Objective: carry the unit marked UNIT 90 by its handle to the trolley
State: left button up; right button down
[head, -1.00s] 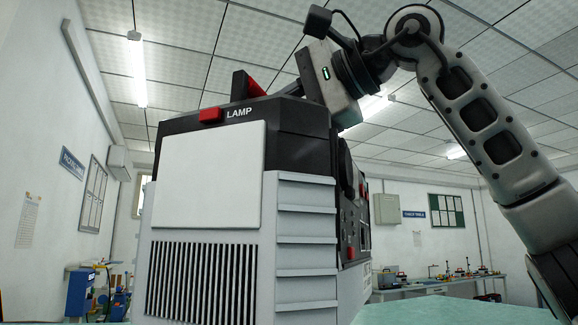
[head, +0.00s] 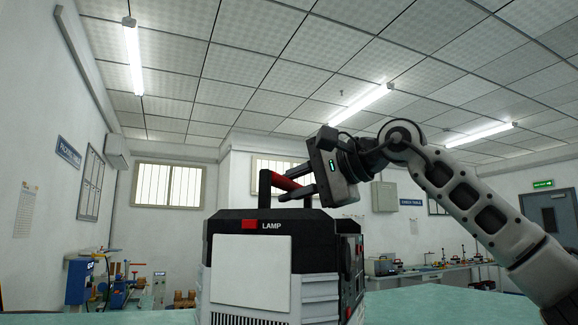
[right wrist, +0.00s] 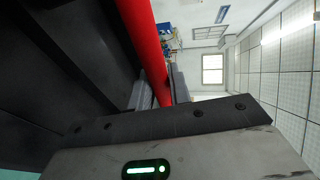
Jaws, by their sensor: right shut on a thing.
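A black and light grey unit (head: 250,275) stands upright low in the middle of the head view, with a blank pale front panel and the word LAMP beside a red block. No UNIT 90 mark is readable on the faces I see. Its red handle (head: 279,180) rises from the top and also crosses the right wrist view (right wrist: 146,40). My right gripper (head: 290,186) is shut around the handle, with a finger on each side of the bar. The unit's base is cut off by the picture edge, so I cannot tell whether it rests on anything. My left gripper is not in view.
A pale green surface (head: 420,307) spans the bottom of the head view on both sides of the unit. Farther back are a bench with equipment (head: 445,272) on the right and a blue machine (head: 79,281) on the left. No trolley can be made out.

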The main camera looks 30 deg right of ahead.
jog(key=shift+w+d, duration=0.1)
jog(key=shift+d, duration=0.15)
notch_tip(320, 180, down, 3)
jog(key=shift+w+d+r, duration=0.15)
jog(key=shift+f, duration=0.25)
jog(key=c, duration=1.3)
grip_release()
jog(key=shift+f, duration=0.55)
jog(key=shift+a+r, duration=0.1)
jog(key=shift+a, duration=0.1)
jog(key=b+v, duration=0.2)
jog(key=v, duration=1)
jog(key=shift+d, duration=0.1)
